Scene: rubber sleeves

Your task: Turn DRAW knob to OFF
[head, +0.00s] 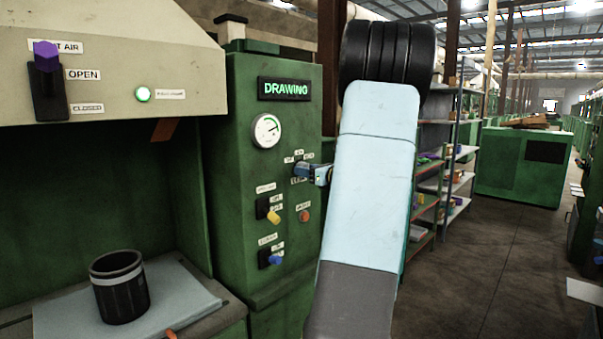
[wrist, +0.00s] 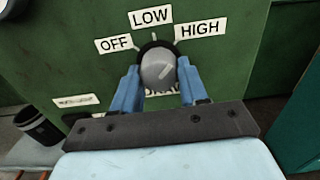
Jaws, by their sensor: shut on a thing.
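The DRAW knob (wrist: 158,66) is a grey round knob on the green panel, with labels OFF (wrist: 116,43), LOW (wrist: 150,17) and HIGH (wrist: 199,29) around it. In the head view my gripper (head: 308,173) is at the panel's right part, and the knob is mostly hidden there.
A yellow switch (head: 273,216), a blue switch (head: 275,260) and a red button (head: 304,216) are below. A black sleeve (head: 120,290) stands on a tray (head: 185,308) at left.

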